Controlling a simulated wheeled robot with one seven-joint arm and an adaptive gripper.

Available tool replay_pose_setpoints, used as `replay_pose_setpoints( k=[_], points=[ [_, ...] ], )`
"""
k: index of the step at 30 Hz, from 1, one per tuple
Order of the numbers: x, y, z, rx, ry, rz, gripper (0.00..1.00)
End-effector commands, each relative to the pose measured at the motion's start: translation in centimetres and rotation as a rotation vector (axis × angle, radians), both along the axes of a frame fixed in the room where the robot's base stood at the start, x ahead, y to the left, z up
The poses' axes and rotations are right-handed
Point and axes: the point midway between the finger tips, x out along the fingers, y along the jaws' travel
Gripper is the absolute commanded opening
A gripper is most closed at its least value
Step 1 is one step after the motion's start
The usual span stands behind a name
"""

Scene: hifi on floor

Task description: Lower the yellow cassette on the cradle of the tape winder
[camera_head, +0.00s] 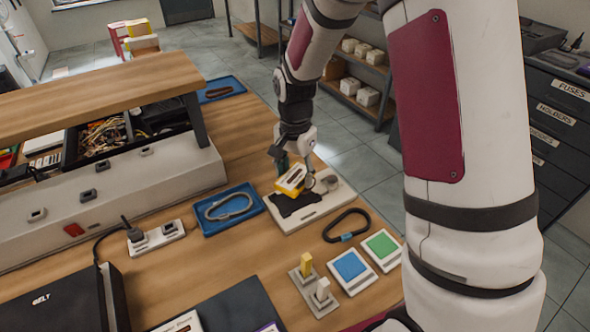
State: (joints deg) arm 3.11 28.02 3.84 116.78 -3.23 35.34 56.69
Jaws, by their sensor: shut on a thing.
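The yellow cassette (292,179), with a white label, is tilted over the tape winder (325,207). The winder is a pale flat base with a black cradle (297,206) and a round grey part at its right. My gripper (293,165) comes down from above and is shut on the cassette. The cassette is above the back part of the cradle. I cannot tell from this view whether it touches the cradle. The gripper's fingers are small here and partly hidden.
A blue tray (209,228) with a grey loop lies left of the winder. A black loop (347,226), a blue tile (350,268), a green tile (382,246) and a peg stand (311,292) lie in front. A raised shelf (100,92) stands at left.

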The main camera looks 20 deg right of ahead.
Motion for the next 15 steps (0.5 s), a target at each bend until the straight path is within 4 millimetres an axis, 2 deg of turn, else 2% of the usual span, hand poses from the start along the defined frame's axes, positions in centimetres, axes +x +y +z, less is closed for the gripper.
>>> replay_pose_setpoints(
  k=[3, 6, 10, 15],
  points=[
    [0.08, 0.03, 0.31, 0.000, -0.001, -0.195, 0.25],
    [0.04, 0.03, 0.51, 0.000, 0.000, -0.320, 0.25],
    [0.03, 0.03, 0.68, 0.000, 0.000, -0.411, 0.25],
    [0.03, 0.01, 0.48, 0.000, 0.000, -0.440, 0.25]
  ],
)
